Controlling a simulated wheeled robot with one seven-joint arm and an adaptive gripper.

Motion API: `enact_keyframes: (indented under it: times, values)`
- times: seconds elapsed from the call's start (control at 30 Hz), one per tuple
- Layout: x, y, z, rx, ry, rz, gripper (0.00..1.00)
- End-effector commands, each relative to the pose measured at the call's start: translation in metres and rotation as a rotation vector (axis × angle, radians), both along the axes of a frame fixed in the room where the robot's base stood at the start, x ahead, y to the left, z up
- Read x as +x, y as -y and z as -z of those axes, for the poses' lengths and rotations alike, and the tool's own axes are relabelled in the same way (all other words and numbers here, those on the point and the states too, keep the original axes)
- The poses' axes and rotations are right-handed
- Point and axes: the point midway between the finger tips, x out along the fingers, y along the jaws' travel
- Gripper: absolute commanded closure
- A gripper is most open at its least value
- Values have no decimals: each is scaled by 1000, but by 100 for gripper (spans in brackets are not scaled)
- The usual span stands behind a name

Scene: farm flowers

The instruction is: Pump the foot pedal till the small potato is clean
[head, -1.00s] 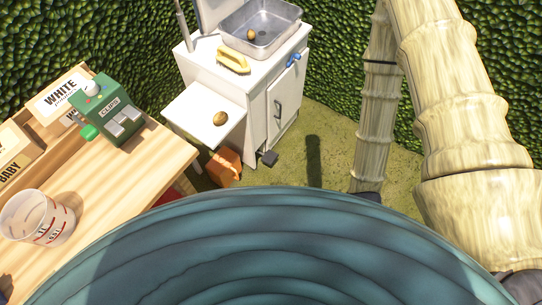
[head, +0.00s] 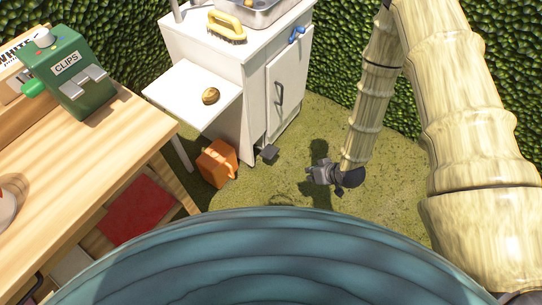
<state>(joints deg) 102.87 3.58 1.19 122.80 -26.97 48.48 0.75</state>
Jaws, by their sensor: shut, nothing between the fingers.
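The foot pedal (head: 269,153) is a small dark block low at the front of the white sink cabinet (head: 215,60), near the floor. A brown potato (head: 211,96) lies on the white side shelf (head: 185,103). The metal sink basin (head: 270,12) on the cabinet is cut off by the top edge, and what lies in it is mostly out of view. My gripper (head: 310,178) is shut and empty, low over the grass to the right of the pedal and apart from it.
A yellow brush (head: 227,27) lies on the cabinet top, with a blue tap (head: 296,34) at its right side. An orange box (head: 216,163) stands left of the pedal. A wooden table (head: 100,150) with a green clips machine (head: 68,75) fills the left. Grass between pedal and gripper is clear.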

Motion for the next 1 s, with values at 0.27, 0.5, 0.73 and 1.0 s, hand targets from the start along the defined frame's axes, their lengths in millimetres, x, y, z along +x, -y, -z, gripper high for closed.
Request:
enact_keyframes:
  times: [0.27,0.5,0.73,1.0]
  values:
    - [59,-19,59,57,136,-102,100]
    - [105,-35,94,102,250,-194,100]
    - [147,-49,123,139,357,-284,100]
    - [188,-64,154,177,475,-393,100]
